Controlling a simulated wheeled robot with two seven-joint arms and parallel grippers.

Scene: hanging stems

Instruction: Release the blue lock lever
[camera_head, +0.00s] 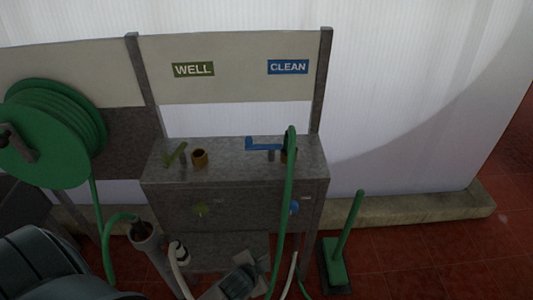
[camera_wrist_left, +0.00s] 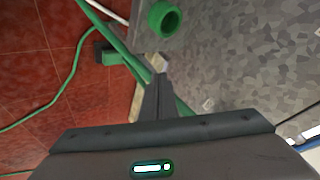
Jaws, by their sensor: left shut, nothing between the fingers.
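The blue lever (camera_head: 263,145) sits on top of the grey cabinet (camera_head: 230,172), below the blue CLEAN sign (camera_head: 288,67). It lies roughly level, with its right end close to a green hose (camera_head: 288,190). My left gripper (camera_head: 258,268) is low in front of the cabinet, well below the lever and apart from it. In the left wrist view its fingers (camera_wrist_left: 160,92) are together and hold nothing. My right gripper is not in view.
A green lever (camera_head: 176,153) and a brass fitting (camera_head: 199,158) stand under the WELL sign (camera_head: 193,69). A hose reel (camera_head: 50,130) is at left. A green-handled tool (camera_head: 335,262) stands on the red floor at right. Hoses hang close to my left gripper.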

